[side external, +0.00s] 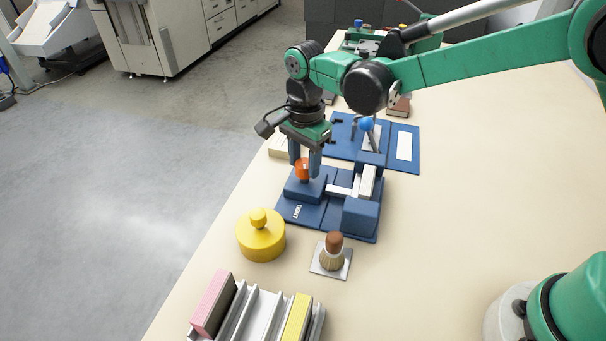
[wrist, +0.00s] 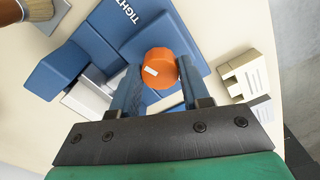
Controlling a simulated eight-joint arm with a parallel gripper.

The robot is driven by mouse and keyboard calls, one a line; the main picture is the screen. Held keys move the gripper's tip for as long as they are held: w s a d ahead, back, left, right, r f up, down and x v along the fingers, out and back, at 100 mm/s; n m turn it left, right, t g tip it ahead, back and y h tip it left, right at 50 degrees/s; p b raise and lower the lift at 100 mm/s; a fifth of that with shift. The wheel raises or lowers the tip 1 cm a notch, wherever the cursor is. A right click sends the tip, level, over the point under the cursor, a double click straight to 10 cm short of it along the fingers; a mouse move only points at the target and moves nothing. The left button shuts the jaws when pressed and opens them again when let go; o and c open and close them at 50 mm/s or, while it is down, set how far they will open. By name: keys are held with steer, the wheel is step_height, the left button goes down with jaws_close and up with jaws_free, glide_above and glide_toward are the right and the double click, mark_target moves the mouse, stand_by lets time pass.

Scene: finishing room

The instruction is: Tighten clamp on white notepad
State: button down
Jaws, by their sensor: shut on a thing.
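The blue clamp (side external: 328,217) stands on the bench, with "TIGHT" lettering on its base. Its orange knob (side external: 303,172) sits on the left block, and it shows in the wrist view (wrist: 160,64) with a white mark on top. My gripper (side external: 305,166) points down and is shut on the knob, one finger on each side; the wrist view shows both fingers (wrist: 158,84). The white notepad (side external: 367,182) stands upright at the clamp's right side. I cannot tell whether the clamp's jaw touches it. In the wrist view it is partly hidden.
A yellow knobbed weight (side external: 261,238) and a brush (side external: 332,253) on a grey plate stand in front of the clamp. A rack (side external: 255,315) with coloured pads is nearer. Another blue fixture (side external: 404,160) stands behind. The bench's right side (side external: 450,230) is clear.

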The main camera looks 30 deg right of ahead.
mark_target(304, 163)
steer(key=shift+m, duration=0.3)
steer(key=shift+c, duration=2.1)
jaws_free()
steer(key=shift+r, duration=2.85)
